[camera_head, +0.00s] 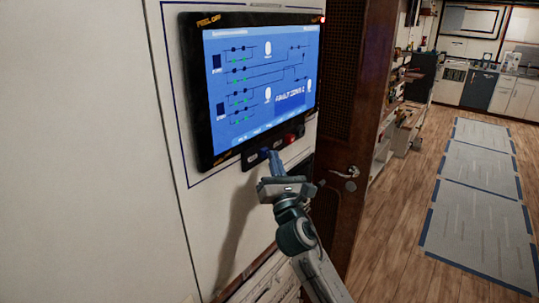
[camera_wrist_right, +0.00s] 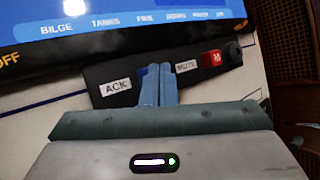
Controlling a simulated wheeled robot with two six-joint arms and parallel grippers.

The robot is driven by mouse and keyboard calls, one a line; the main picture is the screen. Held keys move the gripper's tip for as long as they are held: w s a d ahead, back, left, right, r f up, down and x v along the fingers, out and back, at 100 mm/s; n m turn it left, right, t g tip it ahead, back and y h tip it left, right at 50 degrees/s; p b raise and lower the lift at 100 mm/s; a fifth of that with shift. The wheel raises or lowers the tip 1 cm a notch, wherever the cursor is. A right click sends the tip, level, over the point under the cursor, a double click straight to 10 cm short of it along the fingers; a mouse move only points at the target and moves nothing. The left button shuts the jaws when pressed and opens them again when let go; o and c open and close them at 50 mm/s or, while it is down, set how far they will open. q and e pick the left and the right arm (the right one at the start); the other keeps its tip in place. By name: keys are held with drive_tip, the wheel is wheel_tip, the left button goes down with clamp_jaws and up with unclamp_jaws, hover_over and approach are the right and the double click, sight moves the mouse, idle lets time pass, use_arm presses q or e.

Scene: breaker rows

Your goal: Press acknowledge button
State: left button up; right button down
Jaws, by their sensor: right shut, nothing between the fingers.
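The button panel (camera_wrist_right: 126,70) is a dark strip under the wall screen. It carries a white ACK label (camera_wrist_right: 116,87), a MUTE label (camera_wrist_right: 187,66) and a red button (camera_wrist_right: 212,60). A sliver of a blue button (camera_wrist_right: 142,76) shows just right of the ACK label, mostly hidden by my fingers. My right gripper (camera_wrist_right: 158,70) is shut and empty, its fingertips over this blue button. I cannot tell whether they touch it. In the head view the right gripper (camera_head: 270,156) points at the panel from below. My left gripper is not in view.
The wall screen (camera_head: 245,80) shows a blue diagram with a "FAULT ZONE 2" box and hangs directly above the panel. A brown door (camera_head: 338,140) with a metal handle stands just right. The wooden floor (camera_head: 400,230) and kitchen area lie further right.

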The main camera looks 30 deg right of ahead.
drive_tip(key=shift+w+a, duration=0.15)
drive_tip(key=shift+w, duration=0.25)
drive_tip(key=shift+s, duration=0.2)
drive_tip(key=shift+s+d, duration=0.2)
drive_tip(key=shift+s, duration=0.05)
drive_tip(key=shift+s+d, duration=0.35)
drive_tip(key=shift+s, duration=0.55)
drive_tip(key=shift+s+d, duration=0.4)
drive_tip(key=shift+s, duration=0.55)
drive_tip(key=shift+s+d, duration=0.35)
drive_tip(key=shift+s, duration=0.55)
